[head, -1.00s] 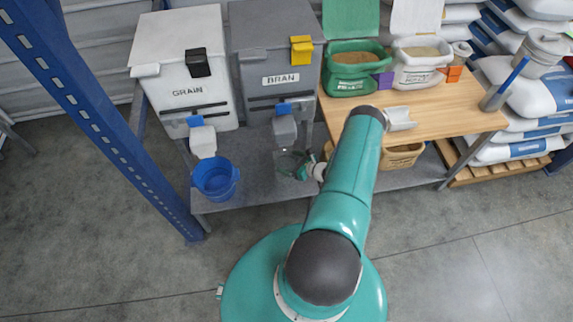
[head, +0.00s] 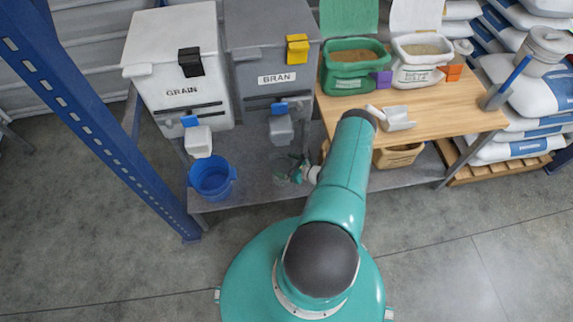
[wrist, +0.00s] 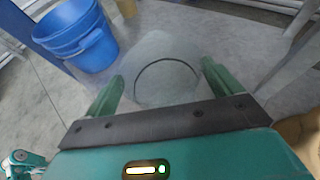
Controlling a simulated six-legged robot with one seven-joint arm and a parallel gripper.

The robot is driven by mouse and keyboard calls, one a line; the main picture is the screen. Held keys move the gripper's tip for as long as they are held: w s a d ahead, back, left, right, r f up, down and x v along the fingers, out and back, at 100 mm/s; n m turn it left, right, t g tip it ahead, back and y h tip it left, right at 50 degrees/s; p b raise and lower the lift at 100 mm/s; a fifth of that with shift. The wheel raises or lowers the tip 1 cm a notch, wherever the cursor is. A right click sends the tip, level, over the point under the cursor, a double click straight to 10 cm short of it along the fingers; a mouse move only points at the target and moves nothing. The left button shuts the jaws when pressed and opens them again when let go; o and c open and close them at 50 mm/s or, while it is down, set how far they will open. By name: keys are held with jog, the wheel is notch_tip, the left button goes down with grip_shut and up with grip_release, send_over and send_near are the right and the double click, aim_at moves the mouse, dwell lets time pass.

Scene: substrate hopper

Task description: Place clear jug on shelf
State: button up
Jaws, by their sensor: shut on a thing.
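The clear jug (head: 283,174) is see-through and hard to make out in the head view, at the left of my gripper (head: 300,171). In the wrist view the jug (wrist: 166,82) shows as a faint body with a dark circular outline between the two green fingers. My gripper (wrist: 160,92) is shut on it. The grey shelf (head: 245,193) is the low surface under the hoppers and the wooden bench. The jug is over this shelf, right of the blue bucket. I cannot tell whether its base touches the shelf.
The blue bucket (head: 211,177) stands at the shelf's left end. The grain hopper (head: 180,75) and bran hopper (head: 272,60) stand behind, with chutes hanging above the shelf. The wooden bench (head: 440,110) is at right. A blue upright (head: 100,130) rises at left.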

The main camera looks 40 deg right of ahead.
jog(key=o, duration=1.1)
jog(key=shift+f, duration=0.1)
jog(key=shift+c, duration=0.2)
jog(key=v, duration=0.7)
jog(key=shift+s+r, duration=0.25)
jog(key=shift+r, duration=0.05)
